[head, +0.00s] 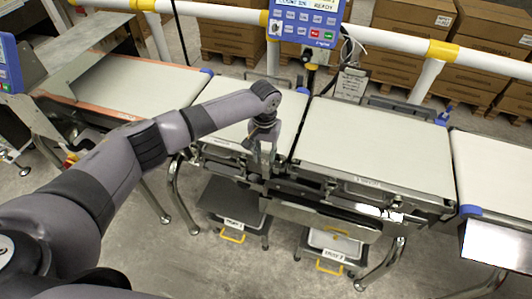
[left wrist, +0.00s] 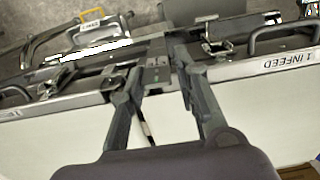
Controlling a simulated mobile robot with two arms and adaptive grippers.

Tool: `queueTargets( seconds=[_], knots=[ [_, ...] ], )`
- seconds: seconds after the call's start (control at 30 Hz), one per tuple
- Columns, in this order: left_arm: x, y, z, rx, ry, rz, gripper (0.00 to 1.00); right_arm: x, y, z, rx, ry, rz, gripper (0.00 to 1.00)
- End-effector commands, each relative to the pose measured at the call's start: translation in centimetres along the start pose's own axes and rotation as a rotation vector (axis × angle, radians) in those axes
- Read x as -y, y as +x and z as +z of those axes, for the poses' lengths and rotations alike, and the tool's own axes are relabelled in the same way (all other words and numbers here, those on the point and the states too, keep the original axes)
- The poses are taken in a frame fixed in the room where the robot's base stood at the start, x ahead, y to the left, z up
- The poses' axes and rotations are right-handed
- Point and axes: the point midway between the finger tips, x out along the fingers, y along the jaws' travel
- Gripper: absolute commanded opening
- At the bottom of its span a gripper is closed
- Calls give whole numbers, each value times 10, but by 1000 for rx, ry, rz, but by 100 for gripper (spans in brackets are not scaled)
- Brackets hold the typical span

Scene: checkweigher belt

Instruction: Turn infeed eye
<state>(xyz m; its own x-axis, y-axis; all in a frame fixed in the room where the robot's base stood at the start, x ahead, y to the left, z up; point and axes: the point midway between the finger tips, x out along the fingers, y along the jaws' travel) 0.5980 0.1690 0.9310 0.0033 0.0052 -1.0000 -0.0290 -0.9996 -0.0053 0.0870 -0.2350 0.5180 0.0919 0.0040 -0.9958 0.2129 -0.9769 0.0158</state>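The infeed belt (head: 225,105) is the pale belt left of the middle belt. In the left wrist view, an "1 INFEED" label (left wrist: 288,60) is on its front rail. A small grey block (left wrist: 155,76), which may be the infeed eye, sits at the rail near the gap between the belts. My left gripper (head: 262,172) points down at this front edge. In the left wrist view, its two fingers (left wrist: 157,65) are spread, with the tips around the block; contact is not clear. In the head view, the gripper hides the block. My right gripper is not in view.
The middle belt (head: 375,150) lies to the right and an outer belt (head: 135,85) to the left. A blue control panel (head: 307,20) stands behind the gap. Latches and a handle (left wrist: 285,30) line the front rail. Bins with yellow handles (head: 232,236) are below.

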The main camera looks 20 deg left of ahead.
Motion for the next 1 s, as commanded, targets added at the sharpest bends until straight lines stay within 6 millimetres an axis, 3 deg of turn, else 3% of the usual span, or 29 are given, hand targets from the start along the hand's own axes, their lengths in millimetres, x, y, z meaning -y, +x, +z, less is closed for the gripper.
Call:
queueTargets(
  seconds=[0.2,0.57,1.0],
  knots=[
    [-2,1,1,2,3,2,43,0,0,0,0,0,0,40],
    [-3,-5,1,2,5,5,43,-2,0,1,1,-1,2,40],
    [-2,-90,0,-1,4,5,43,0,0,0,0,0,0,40]
  ],
)
